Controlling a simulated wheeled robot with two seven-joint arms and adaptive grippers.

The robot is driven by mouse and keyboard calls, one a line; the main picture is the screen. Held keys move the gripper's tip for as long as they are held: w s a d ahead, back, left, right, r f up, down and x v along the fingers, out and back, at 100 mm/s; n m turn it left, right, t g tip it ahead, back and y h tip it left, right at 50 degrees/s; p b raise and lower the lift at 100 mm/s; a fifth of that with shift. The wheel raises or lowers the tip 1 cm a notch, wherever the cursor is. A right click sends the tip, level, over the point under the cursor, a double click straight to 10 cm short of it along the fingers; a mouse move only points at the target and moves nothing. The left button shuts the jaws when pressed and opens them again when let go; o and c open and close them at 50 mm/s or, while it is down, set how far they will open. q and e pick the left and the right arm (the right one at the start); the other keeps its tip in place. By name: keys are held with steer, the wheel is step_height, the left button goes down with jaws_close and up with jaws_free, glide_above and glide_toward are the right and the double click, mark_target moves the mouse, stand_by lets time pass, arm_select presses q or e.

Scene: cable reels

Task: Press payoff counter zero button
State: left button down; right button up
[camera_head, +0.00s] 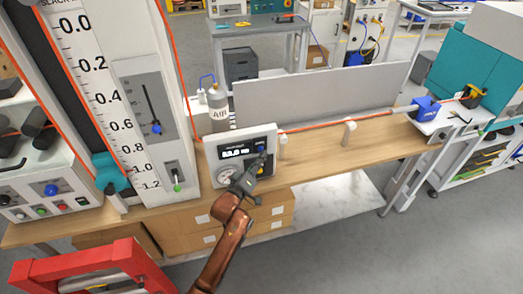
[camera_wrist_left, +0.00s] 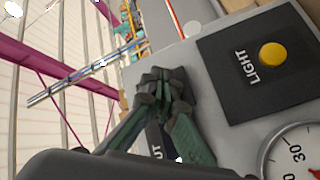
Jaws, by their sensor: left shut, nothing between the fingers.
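The payoff counter panel (camera_head: 268,134) is a light grey box on the wooden bench, with a dark display (camera_head: 235,152) showing digits too small to read surely. My left gripper (camera_head: 260,166) is in front of its lower right part, fingers shut and empty, covering part of the face. In the left wrist view the closed fingertips (camera_wrist_left: 165,88) are over the panel's grey face; whether they touch it I cannot tell. A dark plate with letters ending in "UT" is partly behind the fingers. I cannot make out the zero button. My right gripper is not in view.
A yellow button (camera_wrist_left: 272,55) labelled LIGHT and a round gauge (camera_wrist_left: 296,152) are beside the fingers. A tall scale column (camera_head: 120,90) stands left of the panel. An orange cable (camera_head: 310,127) runs right to a blue block (camera_head: 426,106). A red frame (camera_head: 95,268) is at lower left.

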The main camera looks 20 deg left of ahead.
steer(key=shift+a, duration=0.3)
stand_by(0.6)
arm_select(q)
steer(key=shift+w+a+p, duration=0.25)
steer(key=shift+w+p, duration=0.05)
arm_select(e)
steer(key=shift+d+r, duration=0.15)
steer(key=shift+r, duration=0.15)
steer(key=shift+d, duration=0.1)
arm_select(q)
steer(key=shift+w+a, duration=0.25)
steer(key=shift+w, duration=0.05)
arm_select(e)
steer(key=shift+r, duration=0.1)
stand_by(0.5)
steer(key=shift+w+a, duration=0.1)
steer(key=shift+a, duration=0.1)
